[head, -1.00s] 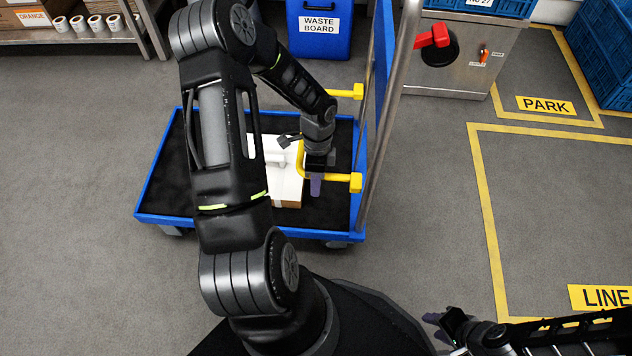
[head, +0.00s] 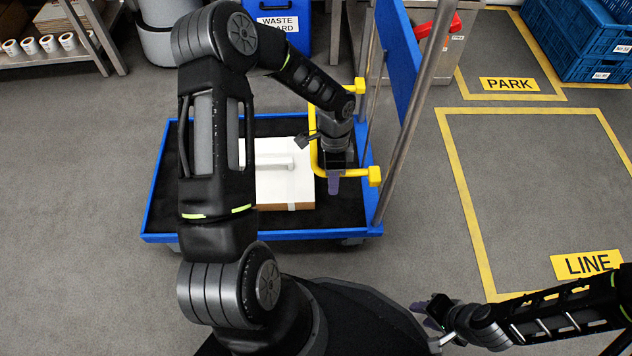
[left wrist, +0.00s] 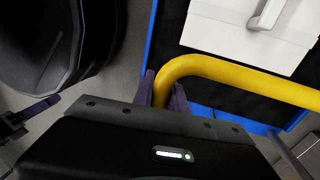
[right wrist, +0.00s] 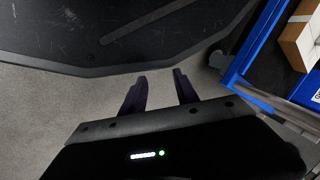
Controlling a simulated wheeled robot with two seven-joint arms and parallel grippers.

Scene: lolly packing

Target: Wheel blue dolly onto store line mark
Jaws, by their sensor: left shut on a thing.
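The blue dolly (head: 160,200) stands on the grey floor left of the line mark, a yellow taped rectangle (head: 462,185) with a LINE label (head: 586,264). A yellow handle (head: 348,173) sticks out from the dolly's upright frame. My left gripper (head: 334,182) is shut on this handle; in the left wrist view its fingers (left wrist: 162,90) sit either side of the yellow bar (left wrist: 230,72). My right gripper (head: 428,306) is low at the right, apart from the dolly. In the right wrist view its fingers (right wrist: 160,92) are apart with nothing between them.
A white-topped box (head: 285,185) lies on the dolly deck. Behind stand a blue waste board bin (head: 290,30), a steel cabinet and blue crates (head: 570,40). A PARK mark (head: 510,84) lies behind the LINE mark. The floor inside the LINE rectangle is clear.

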